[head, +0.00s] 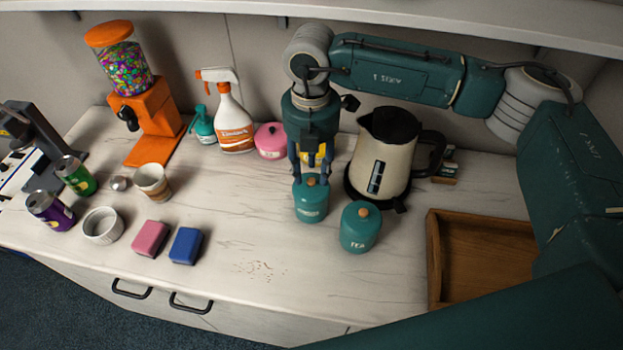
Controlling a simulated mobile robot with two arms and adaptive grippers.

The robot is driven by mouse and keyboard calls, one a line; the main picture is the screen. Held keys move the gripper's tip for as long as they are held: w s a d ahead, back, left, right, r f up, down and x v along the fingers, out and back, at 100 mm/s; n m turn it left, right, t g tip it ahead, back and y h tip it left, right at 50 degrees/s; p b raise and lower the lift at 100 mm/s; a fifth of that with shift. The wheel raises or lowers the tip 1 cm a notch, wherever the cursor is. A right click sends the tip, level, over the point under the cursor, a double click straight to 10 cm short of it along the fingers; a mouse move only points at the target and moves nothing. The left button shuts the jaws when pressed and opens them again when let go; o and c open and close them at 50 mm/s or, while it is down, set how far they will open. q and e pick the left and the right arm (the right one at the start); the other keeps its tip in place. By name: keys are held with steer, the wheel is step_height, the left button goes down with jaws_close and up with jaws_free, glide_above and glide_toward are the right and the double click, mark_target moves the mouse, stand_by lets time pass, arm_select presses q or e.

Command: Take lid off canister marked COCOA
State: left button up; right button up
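A teal canister (311,204) with a small orange-brown lid knob stands upright on the counter. Its pale label is too small to read for sure. A second teal canister (359,231), marked TEA, stands just to its right and nearer the front, its lid on. My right gripper (311,178) points down over the first canister. Its two fingers are spread on either side of the lid knob, with a gap to the knob visible. Whether the fingertips touch the lid is hard to tell. My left gripper is not in view.
A kettle (382,158) stands close to the right of the gripper. A pink pot (270,140) and a spray bottle (232,120) are behind left. A wooden tray (436,262) lies at the right. Pink and blue sponges (186,246) lie front left.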

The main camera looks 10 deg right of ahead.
mark_target(311, 184)
steer(key=shift+f, duration=1.25)
jaws_close()
steer(key=shift+r, duration=0.15)
